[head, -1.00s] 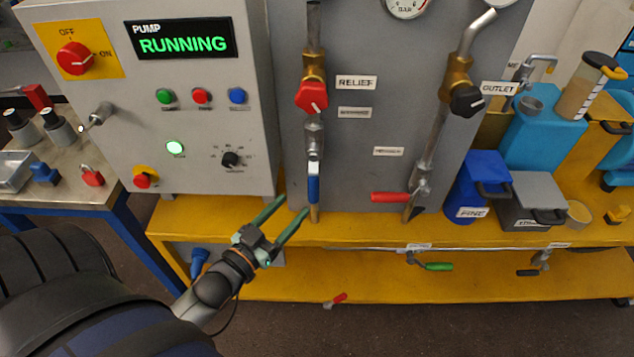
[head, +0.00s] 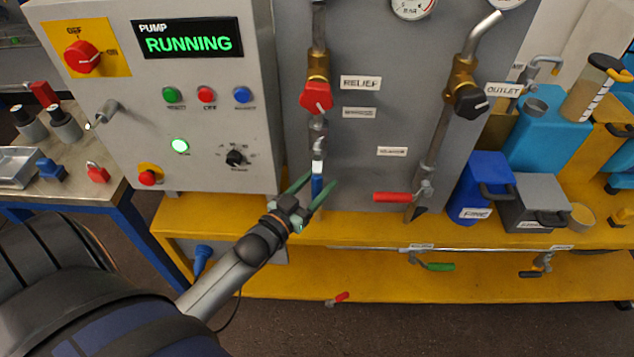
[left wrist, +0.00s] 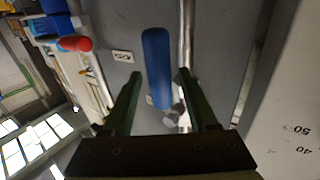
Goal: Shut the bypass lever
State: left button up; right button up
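A lever with a blue handle (head: 317,187) hangs straight down along the pipe below the red RELIEF knob (head: 316,97). No label that I can read names a bypass lever. My left gripper (head: 320,182) is open, its green fingers on either side of the blue handle in the head view. In the left wrist view the blue handle (left wrist: 157,62) stands between the open fingertips (left wrist: 160,74), with a visible gap on the right finger's side. Contact with the left finger cannot be told. My right gripper is not in view.
A red-handled lever (head: 392,197) sticks out sideways on the OUTLET pipe to the right. A green-handled lever (head: 438,267) sits lower, under the yellow shelf edge. The pump cabinet (head: 205,150) stands close on the left. Blue and grey containers (head: 485,185) stand at the right.

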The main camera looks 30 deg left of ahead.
pick_arm(q)
grip_shut()
dwell(1.2)
